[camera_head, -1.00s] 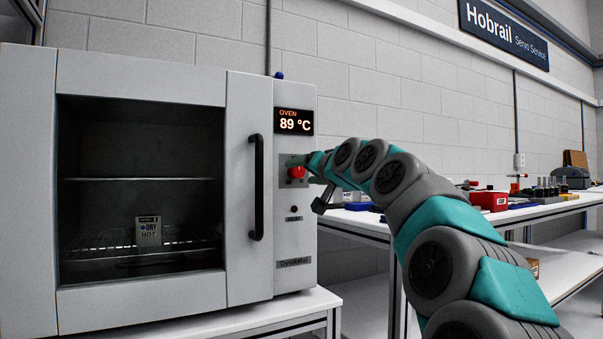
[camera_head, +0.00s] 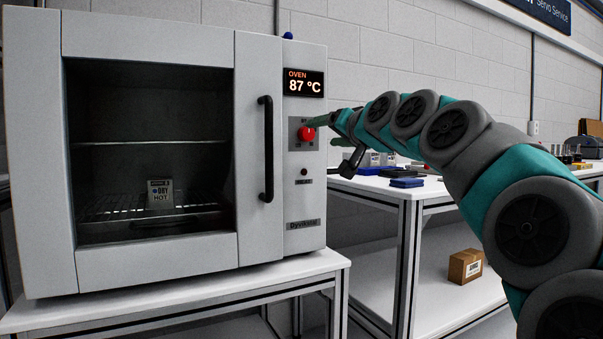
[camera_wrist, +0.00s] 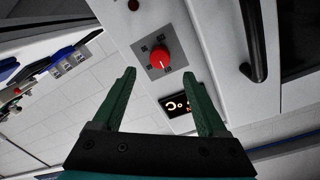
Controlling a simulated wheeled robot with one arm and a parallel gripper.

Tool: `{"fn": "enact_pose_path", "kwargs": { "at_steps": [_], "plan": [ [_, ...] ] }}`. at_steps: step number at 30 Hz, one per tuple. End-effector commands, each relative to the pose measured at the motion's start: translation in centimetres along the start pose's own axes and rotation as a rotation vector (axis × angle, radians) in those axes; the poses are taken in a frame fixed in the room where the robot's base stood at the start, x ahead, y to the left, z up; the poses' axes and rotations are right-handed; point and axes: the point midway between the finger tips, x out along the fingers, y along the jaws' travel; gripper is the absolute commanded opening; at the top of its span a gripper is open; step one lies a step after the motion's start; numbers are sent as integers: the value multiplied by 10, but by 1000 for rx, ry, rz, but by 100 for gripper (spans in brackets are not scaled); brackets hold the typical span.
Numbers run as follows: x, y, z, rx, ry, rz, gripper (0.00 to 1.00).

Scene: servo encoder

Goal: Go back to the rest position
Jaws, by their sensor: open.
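My gripper (camera_wrist: 160,100) is open and empty, with its two green fingers spread in the wrist view. It points at the oven's control panel. The red knob (camera_wrist: 160,60) lies beyond the fingertips, between them in the picture, and nothing is gripped. In the head view my gripper (camera_head: 335,125) is just right of the red knob (camera_head: 307,133); the exact gap cannot be told. The oven (camera_head: 150,264) has its door shut, and its display (camera_head: 304,83) reads 87 °C.
The oven stands on a white table (camera_head: 190,300). A white bench (camera_head: 425,190) to the right carries blue trays (camera_head: 407,182) and other items. A cardboard box (camera_head: 465,266) sits on its lower shelf. The oven's black door handle (camera_head: 266,148) sticks out left of the knob.

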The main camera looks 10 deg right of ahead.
Motion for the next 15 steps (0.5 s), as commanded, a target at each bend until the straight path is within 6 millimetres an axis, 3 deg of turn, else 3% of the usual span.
{"fn": "enact_pose_path", "kwargs": {
  "at_steps": [4,6,11,15],
  "plan": [
    [-1,-3,12,-10,-36,6,75],
    [-4,-7,33,-28,-95,17,75],
    [-21,-8,121,-91,-325,74,75],
    [-59,6,206,-150,-553,149,75]
  ]
}}
